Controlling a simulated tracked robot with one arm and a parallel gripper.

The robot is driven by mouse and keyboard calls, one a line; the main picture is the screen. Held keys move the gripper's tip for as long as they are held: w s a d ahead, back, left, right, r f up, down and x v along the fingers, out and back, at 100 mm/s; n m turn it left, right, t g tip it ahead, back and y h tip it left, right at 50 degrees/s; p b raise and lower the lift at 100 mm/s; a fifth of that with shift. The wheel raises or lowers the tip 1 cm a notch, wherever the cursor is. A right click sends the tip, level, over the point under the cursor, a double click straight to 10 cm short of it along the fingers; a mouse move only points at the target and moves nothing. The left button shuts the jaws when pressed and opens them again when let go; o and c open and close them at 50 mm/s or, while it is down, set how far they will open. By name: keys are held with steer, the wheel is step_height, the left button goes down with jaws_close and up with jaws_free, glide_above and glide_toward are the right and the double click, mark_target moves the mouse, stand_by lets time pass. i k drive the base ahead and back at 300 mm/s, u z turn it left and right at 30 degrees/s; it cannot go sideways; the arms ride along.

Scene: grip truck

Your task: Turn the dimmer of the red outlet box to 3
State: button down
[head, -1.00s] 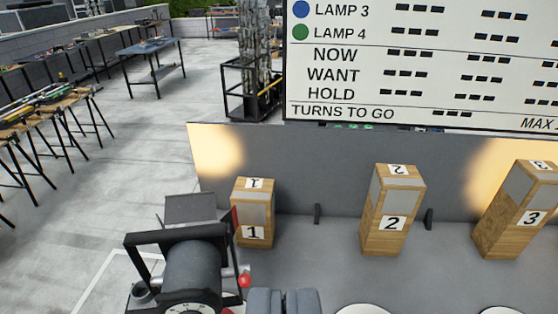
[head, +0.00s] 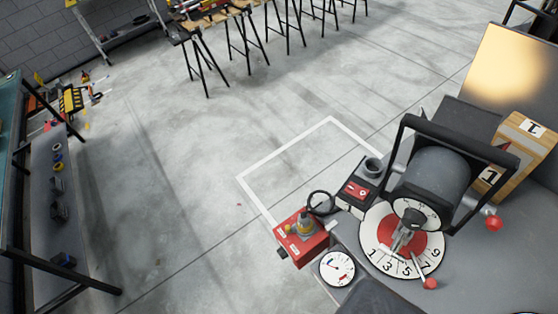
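The knob's setting is too small to read. A round white gauge (head: 337,267) with a needle lies just in front of the box. A dark grey shape at the bottom edge may be part of my gripper (head: 380,298). No fingertips can be made out, and nothing is seen touching the box.
A big numbered dial (head: 373,232) with a red-balled pointer lies right of the box, under a dark drum in a black frame (head: 437,180). A small black and red unit (head: 358,192) and wooden block 1 (head: 522,155) are near. The floor to the left is open.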

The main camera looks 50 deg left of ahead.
mark_target(281, 252)
steer(key=u, duration=1.35)
steer(key=k, duration=1.05)
steer(key=z, duration=0.35)
